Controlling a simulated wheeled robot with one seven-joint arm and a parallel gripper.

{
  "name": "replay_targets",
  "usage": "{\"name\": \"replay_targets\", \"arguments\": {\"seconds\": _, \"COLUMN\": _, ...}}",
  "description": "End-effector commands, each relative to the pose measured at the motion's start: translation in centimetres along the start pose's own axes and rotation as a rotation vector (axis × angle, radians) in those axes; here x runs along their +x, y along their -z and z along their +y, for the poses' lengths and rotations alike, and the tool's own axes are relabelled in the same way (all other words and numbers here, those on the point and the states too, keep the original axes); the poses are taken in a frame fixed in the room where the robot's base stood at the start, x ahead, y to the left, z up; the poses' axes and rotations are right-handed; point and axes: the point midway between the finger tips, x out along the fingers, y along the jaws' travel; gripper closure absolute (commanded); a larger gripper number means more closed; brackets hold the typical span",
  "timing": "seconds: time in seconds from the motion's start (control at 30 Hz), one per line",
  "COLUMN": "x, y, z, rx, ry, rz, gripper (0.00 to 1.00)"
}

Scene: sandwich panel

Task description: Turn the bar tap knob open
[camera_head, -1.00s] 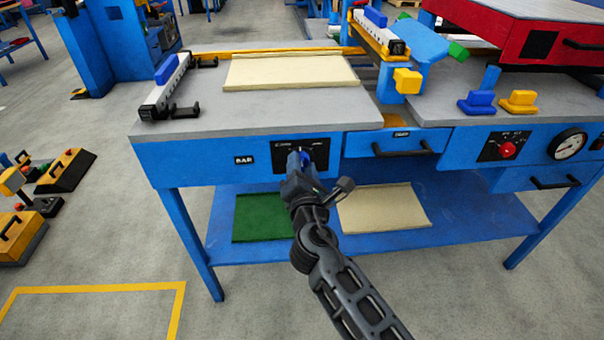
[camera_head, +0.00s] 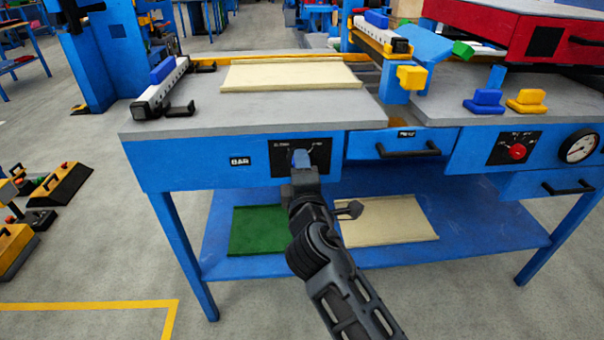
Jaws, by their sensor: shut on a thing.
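The bar tap knob (camera_head: 300,157) is blue and sits on a black plate (camera_head: 320,150) on the blue front of the workbench, right of a "BAR" label (camera_head: 241,160). My gripper (camera_head: 301,170) is in front of the plate, shut on the knob from below and in front. The gripper covers the lower part of the knob, and the fingertips are hard to make out. The knob appears close to upright, between the small white markings at the plate's upper left and upper right.
A red knob (camera_head: 517,152) and a round gauge (camera_head: 578,147) are farther right on the bench front. A drawer with a black handle (camera_head: 408,150) is just right of the plate. A lower shelf (camera_head: 480,225) holds a green panel (camera_head: 258,230) and a cream panel (camera_head: 388,220).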

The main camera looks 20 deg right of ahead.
Motion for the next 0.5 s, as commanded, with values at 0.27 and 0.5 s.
{"name": "replay_targets", "arguments": {"seconds": 0.27, "x": -0.01, "y": -0.03, "z": -0.17, "rx": 0.054, "ry": 0.003, "rz": -0.001, "gripper": 0.89}}
{"name": "replay_targets", "arguments": {"seconds": 0.5, "x": -0.01, "y": -0.03, "z": -0.14, "rx": 0.06, "ry": 0.003, "rz": -0.001, "gripper": 0.9}}
